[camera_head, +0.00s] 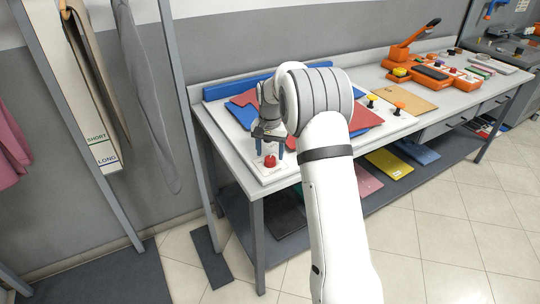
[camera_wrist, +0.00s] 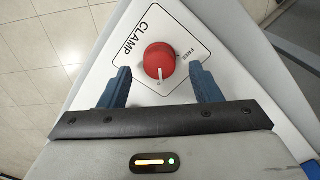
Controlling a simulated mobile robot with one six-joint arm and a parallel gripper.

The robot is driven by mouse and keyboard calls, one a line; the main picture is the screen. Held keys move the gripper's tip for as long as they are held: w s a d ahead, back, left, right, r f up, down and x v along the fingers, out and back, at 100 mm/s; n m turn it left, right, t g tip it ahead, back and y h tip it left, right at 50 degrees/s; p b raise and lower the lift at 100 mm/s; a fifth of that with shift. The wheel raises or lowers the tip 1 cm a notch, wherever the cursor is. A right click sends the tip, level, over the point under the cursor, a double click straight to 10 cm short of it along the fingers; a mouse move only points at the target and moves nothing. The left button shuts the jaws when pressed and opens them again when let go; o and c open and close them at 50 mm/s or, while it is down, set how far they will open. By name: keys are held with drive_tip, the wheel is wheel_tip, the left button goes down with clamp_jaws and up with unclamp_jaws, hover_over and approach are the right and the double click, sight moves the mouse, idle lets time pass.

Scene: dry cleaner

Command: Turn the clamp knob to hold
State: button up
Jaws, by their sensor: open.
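The red clamp knob (camera_wrist: 159,62) sits on a white panel (camera_wrist: 130,85) marked CLAMP and FREE. A white pointer line on the knob points toward the bottom of the wrist view. A HOLD mark is not readable. My gripper (camera_wrist: 160,88) is open, with one blue finger on each side of the knob's near side and gaps between the fingers and the knob. In the head view the knob (camera_head: 270,161) is at the board's front left corner, and my gripper (camera_head: 271,148) is just above and behind it.
The white board lies on a grey workbench (camera_head: 222,140) with blue and red pieces on it. Yellow (camera_head: 371,98) and orange (camera_head: 400,105) knobs stand farther right. An orange press (camera_head: 412,45) is at the back. Clothes hang at the left. The tiled floor in front is clear.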

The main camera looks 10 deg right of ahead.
sight(270, 159)
wheel_tip(270, 159, up, 6)
drive_tip(key=shift+f, duration=0.1)
idle(0.4)
drive_tip(key=shift+s+r, duration=0.25)
drive_tip(key=shift+r, duration=0.05)
drive_tip(key=s+r+n+t, duration=0.1)
drive_tip(key=s+r, duration=0.3)
drive_tip(key=s, duration=0.5)
drive_tip(key=s+r+n, duration=0.2)
drive_tip(key=s+r, duration=0.2)
drive_tip(key=s, duration=0.4)
drive_tip(key=s+f+n+t, duration=0.1)
drive_tip(key=s+f+n, duration=0.1)
drive_tip(key=s, duration=1.8)
drive_tip(key=shift+s+f+n+t, duration=0.3)
drive_tip(key=shift+s+f+t, duration=0.1)
drive_tip(key=shift+f, duration=0.1)
drive_tip(key=shift+c, duration=0.2)
